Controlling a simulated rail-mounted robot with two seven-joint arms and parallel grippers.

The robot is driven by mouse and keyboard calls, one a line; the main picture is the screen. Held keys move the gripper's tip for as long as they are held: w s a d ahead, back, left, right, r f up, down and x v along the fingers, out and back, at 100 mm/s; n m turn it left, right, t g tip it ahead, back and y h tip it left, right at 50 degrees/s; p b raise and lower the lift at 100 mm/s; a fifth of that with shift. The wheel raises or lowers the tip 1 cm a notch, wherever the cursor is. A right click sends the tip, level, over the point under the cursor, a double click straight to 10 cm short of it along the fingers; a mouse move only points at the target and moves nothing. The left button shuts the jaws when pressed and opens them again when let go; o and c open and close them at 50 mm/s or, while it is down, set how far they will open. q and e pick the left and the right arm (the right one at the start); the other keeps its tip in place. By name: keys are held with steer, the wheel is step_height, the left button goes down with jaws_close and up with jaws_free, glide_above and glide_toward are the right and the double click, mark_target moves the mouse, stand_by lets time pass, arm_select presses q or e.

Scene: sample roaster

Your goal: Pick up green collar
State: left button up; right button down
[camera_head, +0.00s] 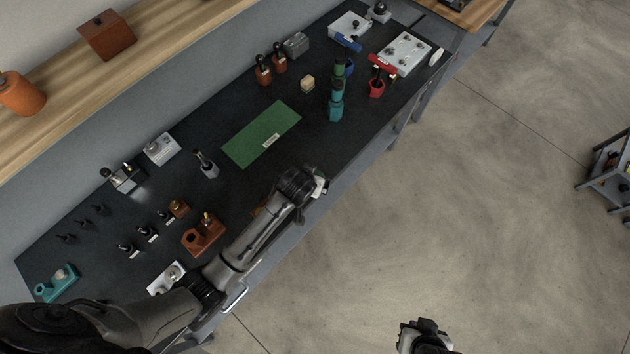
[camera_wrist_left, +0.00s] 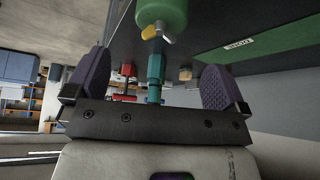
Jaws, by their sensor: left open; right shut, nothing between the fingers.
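A rounded green piece (camera_wrist_left: 165,12), likely the green collar, is close in the left wrist view, cut off by the top edge. Small yellow and white parts show at its lower end. It lies beyond my open left fingers (camera_wrist_left: 155,85), between them sideways, with nothing gripped. In the head view the left gripper (camera_head: 320,187) is over the table's front edge, mostly hidden by its own wrist, and that piece cannot be made out clearly. My right gripper (camera_head: 425,338) is shut and empty above the floor.
The dark table (camera_head: 290,165) bears a green mat (camera_head: 262,135), a red stand (camera_head: 376,88) and a brown block (camera_head: 204,236). A teal holder (camera_head: 57,283) is at the near left end. Open floor lies to the right.

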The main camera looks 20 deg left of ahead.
arm_select(q)
steer(key=shift+x, duration=4.75)
steer(key=shift+c, duration=0.5)
steer(key=c, duration=1.2)
steer(key=shift+o, duration=0.2)
steer(key=shift+r, duration=0.15)
